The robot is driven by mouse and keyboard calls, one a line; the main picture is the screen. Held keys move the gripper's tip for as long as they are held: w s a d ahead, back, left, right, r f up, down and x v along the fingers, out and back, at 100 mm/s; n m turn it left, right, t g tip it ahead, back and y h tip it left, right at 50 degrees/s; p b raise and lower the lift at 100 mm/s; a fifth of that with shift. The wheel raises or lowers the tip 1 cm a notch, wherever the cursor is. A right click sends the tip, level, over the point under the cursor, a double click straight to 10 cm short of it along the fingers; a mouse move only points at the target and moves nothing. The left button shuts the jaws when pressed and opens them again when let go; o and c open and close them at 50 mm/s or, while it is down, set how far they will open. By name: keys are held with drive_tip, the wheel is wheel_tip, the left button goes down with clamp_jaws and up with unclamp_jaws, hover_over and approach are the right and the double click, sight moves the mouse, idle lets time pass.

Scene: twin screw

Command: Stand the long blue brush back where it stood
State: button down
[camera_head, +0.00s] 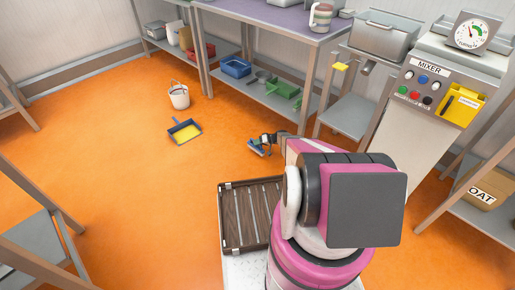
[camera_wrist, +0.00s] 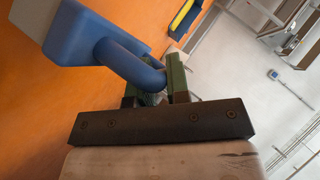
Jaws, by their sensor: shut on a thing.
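The long blue brush (camera_wrist: 132,66) is in the wrist view, with a thick bent blue handle and a broad blue block with a pale side at upper left. My gripper (camera_wrist: 158,78) is shut on the handle between its green fingers. In the head view my gripper (camera_head: 268,146) is low over the orange floor, beyond my arm, and a small part of the blue brush (camera_head: 256,150) shows at its left. I cannot tell whether the brush touches the floor. It looks tilted, and its far end is cut off in the wrist view.
A blue and yellow dustpan (camera_head: 184,131) lies on the floor to the left, with a white bucket (camera_head: 179,95) behind it. A steel table (camera_head: 262,95) with a lower shelf of blue and green items stands behind. The mixer (camera_head: 425,85) stands right.

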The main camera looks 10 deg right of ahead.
sight(257, 147)
drive_tip(key=shift+f, duration=1.95)
drive_tip(key=shift+f, duration=0.1)
drive_tip(key=c, duration=1.1)
unclamp_jaws()
drive_tip(key=v, duration=1.2)
drive_tip(key=s+a+r+g+h, duration=0.2)
drive_tip(key=s+a+r, duration=0.4)
drive_tip(key=r, duration=0.5)
drive_tip(key=s+a+r+g+h, duration=0.2)
drive_tip(key=s+a+r, duration=0.1)
drive_tip(key=s+r, duration=0.6)
drive_tip(key=s+a+r+m+h, duration=0.1)
drive_tip(key=s+r+h, duration=0.2)
drive_tip(key=s+r, duration=0.6)
drive_tip(key=s+a+r+m+h, duration=0.1)
drive_tip(key=s+r+h, duration=0.3)
drive_tip(key=s+r, duration=0.5)
wheel_tip(257, 147, up, 5)
drive_tip(key=shift+m+h, duration=0.3)
drive_tip(key=shift+m, duration=0.2)
drive_tip(key=shift+a, duration=0.1)
